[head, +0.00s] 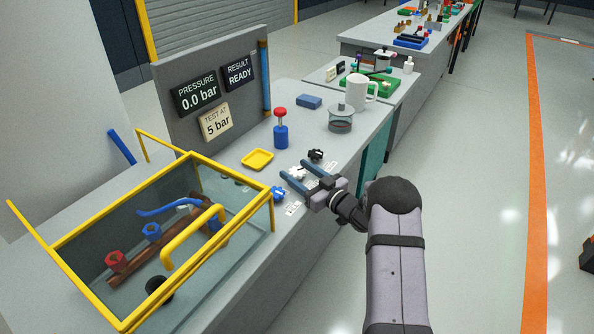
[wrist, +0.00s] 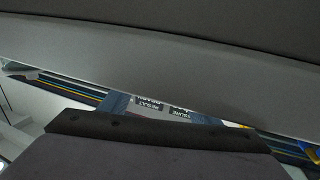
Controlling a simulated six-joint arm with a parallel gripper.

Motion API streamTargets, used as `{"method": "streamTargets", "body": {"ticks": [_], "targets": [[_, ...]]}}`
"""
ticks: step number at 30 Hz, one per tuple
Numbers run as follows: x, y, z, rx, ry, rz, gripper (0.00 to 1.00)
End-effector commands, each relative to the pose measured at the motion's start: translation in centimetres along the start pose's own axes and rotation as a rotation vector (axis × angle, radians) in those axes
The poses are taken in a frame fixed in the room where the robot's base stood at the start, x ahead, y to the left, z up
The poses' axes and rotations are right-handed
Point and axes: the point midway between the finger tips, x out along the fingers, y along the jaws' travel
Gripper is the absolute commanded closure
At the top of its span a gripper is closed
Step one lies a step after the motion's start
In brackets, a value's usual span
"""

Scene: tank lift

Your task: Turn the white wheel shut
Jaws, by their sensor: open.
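The white wheel (head: 297,173) lies low on the grey bench top, between a blue wheel (head: 278,193) and a black wheel (head: 316,154). My gripper (head: 287,168) is open, with its two blue-grey fingers reaching left over the bench. The white wheel shows between or just below the fingers; whether they touch it I cannot tell. In the wrist view the two finger ends (wrist: 160,106) show apart, with the wall panel and its upside-down signs beyond. The white wheel is not seen in the wrist view.
A glass tank (head: 190,240) with a yellow frame stands to the left. Signs read 0.0 bar, 5 bar and READY.

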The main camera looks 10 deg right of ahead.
Motion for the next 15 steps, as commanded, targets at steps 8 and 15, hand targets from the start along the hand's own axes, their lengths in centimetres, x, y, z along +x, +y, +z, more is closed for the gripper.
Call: {"method": "streamTargets", "body": {"ticks": [8,15], "targets": [[0.68,-0.01,-0.02,0.000,0.000,0.001,0.44],[0.65,-0.01,-0.01,0.000,0.000,0.001,0.72]]}}
